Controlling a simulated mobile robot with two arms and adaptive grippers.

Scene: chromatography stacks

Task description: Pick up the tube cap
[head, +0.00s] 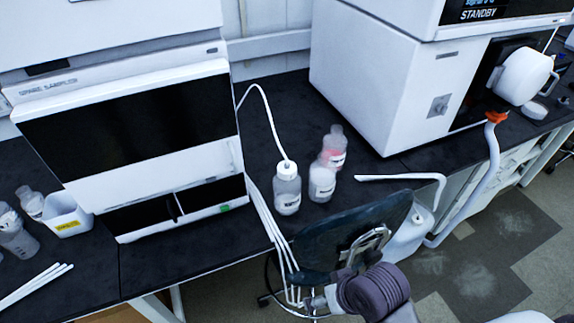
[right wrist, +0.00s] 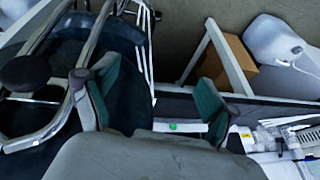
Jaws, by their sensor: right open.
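I cannot pick out a tube cap with certainty. A small white round piece (head: 536,110) lies on the bench at the far right of the head view, beside the white round canister on the instrument. An orange fitting (head: 495,117) joins a white hose there. A capped bottle (head: 287,190) with a white tube in its top stands mid-bench. My right gripper (right wrist: 152,95) is open and empty in the right wrist view, its green-padded fingers apart with the dark chair behind. In the head view its fingers are hard to make out near the chair. My left gripper is not in view.
A dark chair (head: 335,237) with metal arms stands close by my right arm. The spare sampler (head: 130,120) is at left; a standby instrument (head: 385,75) is at right. Two bottles (head: 322,182) and a white tube (head: 395,178) are on the bench. A cardboard box (right wrist: 228,62) sits below.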

